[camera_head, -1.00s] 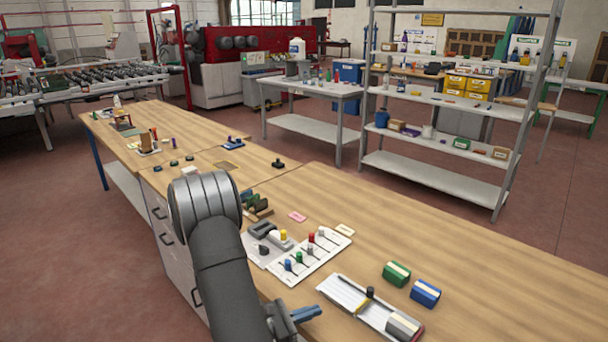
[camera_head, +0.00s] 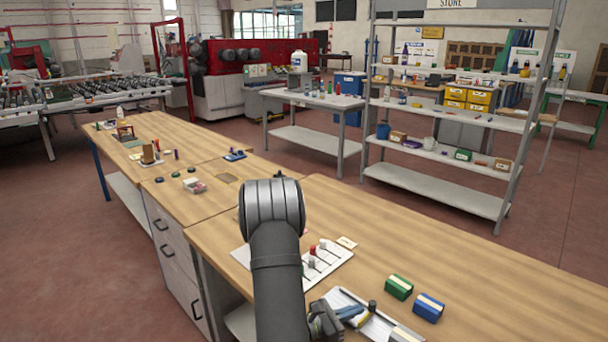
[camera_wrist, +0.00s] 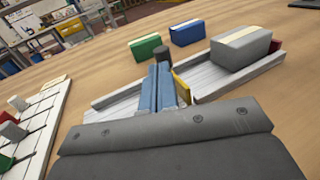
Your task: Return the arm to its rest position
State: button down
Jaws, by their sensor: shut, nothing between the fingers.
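My gripper (camera_head: 352,313) is at the lower middle of the head view, low over the near part of the white tray (camera_head: 340,296). In the wrist view its blue fingers (camera_wrist: 160,88) are together with nothing between them. They point toward the tray (camera_wrist: 115,97), which holds a grey block (camera_wrist: 240,48) with a pale top and a yellow item (camera_wrist: 181,85). I cannot tell whether the fingers touch the tray. My dark arm crosses the bench and hides part of the white card of coloured pegs.
A green block (camera_head: 399,287) and a blue block (camera_head: 428,307) sit right of the tray. The white card (camera_head: 325,266) with pegs lies left of it. A grey shelf rack (camera_head: 440,190) stands behind the wooden bench (camera_head: 480,270). The bench's right part is clear.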

jog(key=shift+x, duration=0.85)
